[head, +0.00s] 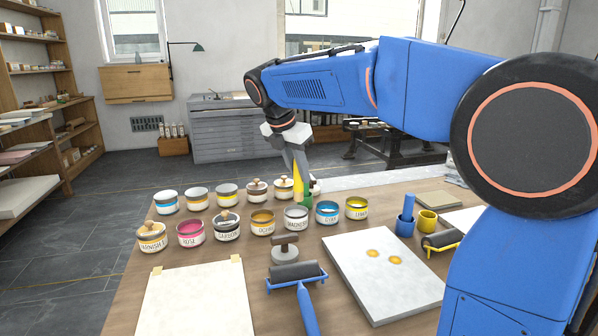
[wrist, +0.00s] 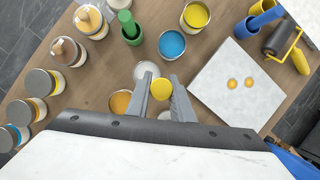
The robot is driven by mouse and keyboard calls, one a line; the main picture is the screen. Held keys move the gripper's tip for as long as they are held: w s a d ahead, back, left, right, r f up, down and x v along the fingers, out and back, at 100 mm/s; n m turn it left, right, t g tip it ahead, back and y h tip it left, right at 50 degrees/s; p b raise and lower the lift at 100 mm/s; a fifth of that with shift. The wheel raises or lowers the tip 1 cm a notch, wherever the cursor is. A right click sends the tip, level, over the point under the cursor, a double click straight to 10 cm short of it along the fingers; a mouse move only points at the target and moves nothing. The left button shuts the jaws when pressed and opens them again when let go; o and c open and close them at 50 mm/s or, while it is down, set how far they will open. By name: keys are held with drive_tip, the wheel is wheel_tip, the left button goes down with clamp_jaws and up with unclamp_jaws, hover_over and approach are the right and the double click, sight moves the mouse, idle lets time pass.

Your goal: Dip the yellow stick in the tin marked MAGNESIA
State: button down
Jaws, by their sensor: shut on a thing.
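My gripper (head: 298,152) is shut on the yellow stick (head: 298,182), which points down in the head view. The wrist view shows my gripper's fingers (wrist: 162,85) with the stick's round yellow end (wrist: 160,90) between them. The tin marked MAGNESIA (head: 296,220) is open, with pale contents, in the front row. The stick shows just above its far rim in the head view; I cannot tell whether its tip is inside. In the wrist view, a pale tin top (wrist: 145,69) lies partly behind a finger.
An ochre tin (head: 263,222) and a blue tin (head: 327,212) flank the MAGNESIA tin. A green holder (wrist: 130,30) stands close behind. A pale slab (head: 385,285) is at the right.

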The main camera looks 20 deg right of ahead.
sight(296, 189)
drive_tip(key=shift+w+d+f+m+g, duration=0.1)
drive_tip(key=shift+w+m+g, duration=0.6)
drive_tip(key=shift+w+m, duration=1.1)
drive_tip(key=shift+h, duration=0.3)
drive_tip(key=shift+f, duration=2.95)
drive_tip(key=shift+s+f, duration=0.1)
drive_tip(key=shift+f, duration=0.5)
wheel_tip(296, 189, up, 7)
